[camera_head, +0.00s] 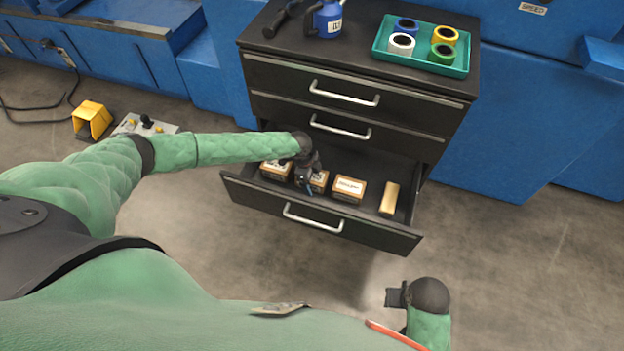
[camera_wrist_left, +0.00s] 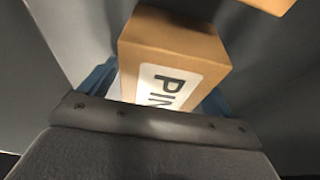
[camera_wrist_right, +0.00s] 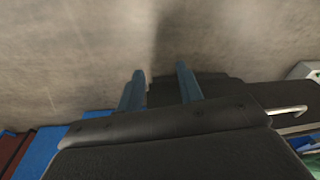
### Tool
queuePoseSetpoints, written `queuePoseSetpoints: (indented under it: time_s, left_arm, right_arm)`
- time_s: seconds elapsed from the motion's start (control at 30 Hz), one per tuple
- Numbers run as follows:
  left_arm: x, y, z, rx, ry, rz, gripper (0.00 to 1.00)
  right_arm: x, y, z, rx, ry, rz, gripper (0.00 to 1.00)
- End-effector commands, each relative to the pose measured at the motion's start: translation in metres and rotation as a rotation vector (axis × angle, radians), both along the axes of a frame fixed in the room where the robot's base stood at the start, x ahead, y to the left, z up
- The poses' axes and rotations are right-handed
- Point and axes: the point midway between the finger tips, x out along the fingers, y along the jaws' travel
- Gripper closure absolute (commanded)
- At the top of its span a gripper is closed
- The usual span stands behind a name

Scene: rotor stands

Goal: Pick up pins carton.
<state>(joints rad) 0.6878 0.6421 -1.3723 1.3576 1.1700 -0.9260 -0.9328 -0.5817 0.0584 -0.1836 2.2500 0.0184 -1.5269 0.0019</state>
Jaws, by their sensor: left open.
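The pins carton (camera_head: 320,181) is a small brown box in the open bottom drawer, partly hidden by my left gripper (camera_head: 308,186). In the left wrist view, the carton (camera_wrist_left: 170,48) shows a white label reading "PIN", with the rest cut off. My left gripper (camera_wrist_left: 160,95) is open, its blue fingers on either side of the carton. I cannot tell whether they touch it. My right gripper (camera_head: 393,297) is away from the drawer, low over the floor. In the right wrist view, its fingers (camera_wrist_right: 161,88) stand apart with nothing between them.
The drawer (camera_head: 350,232) also holds a labelled carton (camera_head: 275,172) on the left, another labelled carton (camera_head: 348,189) and a plain tan box (camera_head: 390,198) on the right. A teal tray (camera_head: 383,56) with several rolls and a blue can (camera_head: 327,20) stand on the cabinet top.

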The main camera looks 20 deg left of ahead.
Motion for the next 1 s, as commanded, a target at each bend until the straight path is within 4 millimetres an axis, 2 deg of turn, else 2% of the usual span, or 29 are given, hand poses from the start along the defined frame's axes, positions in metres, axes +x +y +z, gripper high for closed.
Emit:
queuePoseSetpoints:
  time_s: [0.03, 0.3, 0.57, 0.7, 0.77, 0.83, 0.97, 1.0]
  left_arm:
    - [0.000, 0.000, 0.000, 0.000, 0.000, 0.000, 0.15]
    - [0.000, 0.000, 0.000, 0.000, 0.000, 0.000, 0.68]
    - [0.001, 0.000, 0.002, 0.000, -0.001, 0.000, 0.68]
    - [0.002, 0.000, 0.010, 0.000, -0.001, -0.001, 0.68]
    - [0.001, 0.000, 0.011, -0.002, -0.002, 0.000, 0.68]
    - [0.001, 0.001, 0.021, -0.001, -0.002, 0.000, 0.68]
    - [0.001, 0.000, 0.043, -0.002, -0.002, -0.001, 0.68]
    - [-0.004, -0.007, 0.048, -0.004, -0.001, -0.004, 0.68]
  right_arm:
    - [0.000, 0.000, 0.000, 0.000, 0.000, 0.000, 0.64]
    - [0.000, 0.000, -0.001, 0.000, 0.001, -0.001, 0.64]
    - [0.000, 0.001, 0.001, 0.001, 0.001, -0.002, 0.64]
    - [0.000, 0.001, 0.008, 0.001, 0.002, -0.002, 0.64]
    - [-0.001, 0.000, 0.002, 0.000, 0.006, -0.001, 0.64]
    - [-0.002, 0.000, 0.024, 0.004, -0.004, -0.003, 0.64]
    - [-0.008, -0.001, 0.051, 0.008, -0.008, -0.003, 0.64]
    - [-0.010, -0.002, 0.058, 0.009, -0.006, -0.003, 0.64]
